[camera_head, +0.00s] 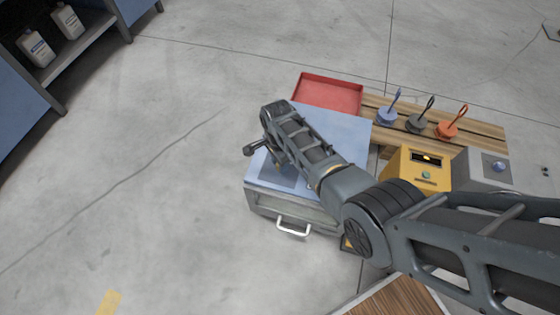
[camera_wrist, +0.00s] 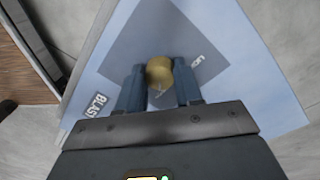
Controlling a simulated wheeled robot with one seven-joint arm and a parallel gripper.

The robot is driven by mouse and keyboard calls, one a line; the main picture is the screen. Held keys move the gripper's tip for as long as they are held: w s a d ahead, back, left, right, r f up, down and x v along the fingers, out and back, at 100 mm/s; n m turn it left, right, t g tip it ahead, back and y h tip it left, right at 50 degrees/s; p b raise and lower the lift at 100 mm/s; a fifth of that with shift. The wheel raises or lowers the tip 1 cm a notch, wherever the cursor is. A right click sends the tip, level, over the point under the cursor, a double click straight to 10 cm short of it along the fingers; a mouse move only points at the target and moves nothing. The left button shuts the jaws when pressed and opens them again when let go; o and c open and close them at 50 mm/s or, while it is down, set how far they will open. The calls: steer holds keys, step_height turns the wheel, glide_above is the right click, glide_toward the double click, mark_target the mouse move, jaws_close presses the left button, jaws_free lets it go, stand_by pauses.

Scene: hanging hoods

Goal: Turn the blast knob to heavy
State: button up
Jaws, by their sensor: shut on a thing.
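The blast knob (camera_wrist: 159,72) is a round brass-coloured knob on a darker blue square of the blue panel top. In the wrist view my gripper (camera_wrist: 160,84) has its two blue fingers on either side of the knob, shut on it. The word BLAST (camera_wrist: 95,106) is printed on the panel to the left, and a small white label (camera_wrist: 198,62) with unclear lettering lies right of the knob. In the head view my arm covers the knob, and my gripper is mostly hidden over the blue-topped cabinet (camera_head: 345,128).
The cabinet has a white front handle (camera_head: 293,226). Behind it is a red tray (camera_head: 328,94). To the right, a wooden pallet (camera_head: 485,133) bears blue, dark and orange hooked pieces. A yellow box (camera_head: 405,166) and a grey box (camera_head: 474,163) stand close to my arm. Floor at left is clear.

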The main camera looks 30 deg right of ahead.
steer(key=shift+d, duration=0.1)
steer(key=o, duration=1)
steer(key=shift+w+r+p, duration=0.2)
steer(key=shift+r+p, duration=1.4)
steer(key=shift+r, duration=2.3)
